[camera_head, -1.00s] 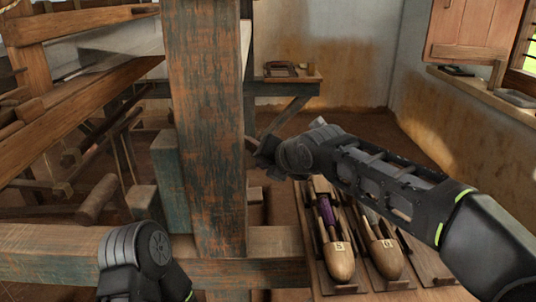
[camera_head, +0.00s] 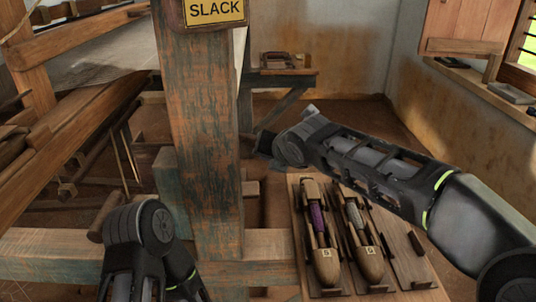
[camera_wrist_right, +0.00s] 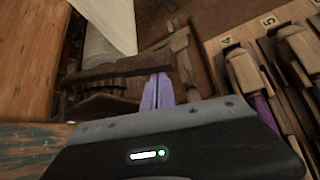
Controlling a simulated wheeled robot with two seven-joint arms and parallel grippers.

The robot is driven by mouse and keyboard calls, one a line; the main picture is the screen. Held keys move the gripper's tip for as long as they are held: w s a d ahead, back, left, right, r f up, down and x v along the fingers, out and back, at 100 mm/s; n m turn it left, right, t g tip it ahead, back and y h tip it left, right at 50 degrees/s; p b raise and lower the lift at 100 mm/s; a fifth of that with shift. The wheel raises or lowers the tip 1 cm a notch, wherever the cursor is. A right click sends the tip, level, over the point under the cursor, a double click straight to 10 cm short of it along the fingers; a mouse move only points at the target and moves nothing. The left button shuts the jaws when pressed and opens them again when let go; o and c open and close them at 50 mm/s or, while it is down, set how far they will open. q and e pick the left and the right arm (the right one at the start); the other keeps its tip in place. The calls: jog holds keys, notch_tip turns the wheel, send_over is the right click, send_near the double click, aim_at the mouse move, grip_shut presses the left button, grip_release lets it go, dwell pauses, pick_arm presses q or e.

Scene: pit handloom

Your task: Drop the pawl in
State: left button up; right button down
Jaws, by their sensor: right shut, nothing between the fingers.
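I cannot pick out the pawl for certain. In the right wrist view a dark wooden bar (camera_wrist_right: 118,69) crosses just beyond the fingertips of my right gripper (camera_wrist_right: 157,90); it may be the pawl or a part near it. The fingers are together, with nothing seen between them; whether they touch the bar is unclear. In the head view my right gripper (camera_head: 266,143) is beside the right edge of the thick painted post (camera_head: 203,130), its tips small and dark. My left arm shows low at left, but its gripper is not visible.
A yellow SLACK sign (camera_head: 215,11) is on the post. A board (camera_head: 405,262) with shuttles (camera_head: 322,250) lies at lower right, under my right arm. A horizontal beam (camera_head: 50,255) runs across the front. A small shelf (camera_head: 290,84) stands behind. Loom timbers fill the left.

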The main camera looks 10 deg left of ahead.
jog(key=v, duration=0.7)
jog(key=shift+s+d+r+p, duration=0.15)
jog(key=shift+s+r+p, duration=0.1)
jog(key=shift+p, duration=0.15)
jog(key=shift+f, duration=0.1)
